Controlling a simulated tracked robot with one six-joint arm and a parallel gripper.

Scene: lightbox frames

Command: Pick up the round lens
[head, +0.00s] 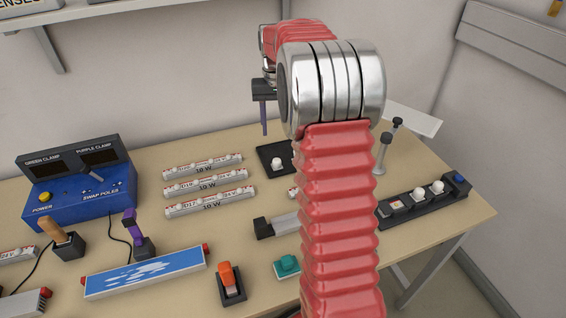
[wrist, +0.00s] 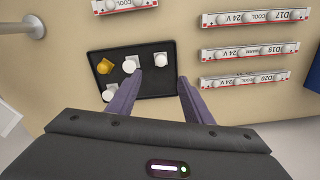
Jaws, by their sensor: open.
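A black tray (wrist: 156,87) lies on the table in the wrist view. It holds several small lenses: a yellow one (wrist: 103,67), a round white one (wrist: 129,66), and white ones at the upper right (wrist: 160,60) and lower left (wrist: 110,91). Which is the task's round lens is not certain; the round white one looks roundest. My gripper (wrist: 160,77) is open and empty over the tray, its left purple fingertip close to the round white lens. In the head view the tray (head: 267,151) is partly hidden by my arm, and my gripper (head: 264,117) shows above it.
Labelled lamp bars (head: 210,183) lie left of the tray. A black strip with white pieces (head: 424,202) and dark-topped posts (head: 383,153) stand to the right. A blue power box (head: 75,185), an orange switch (head: 230,280) and a teal button (head: 287,265) are on the table.

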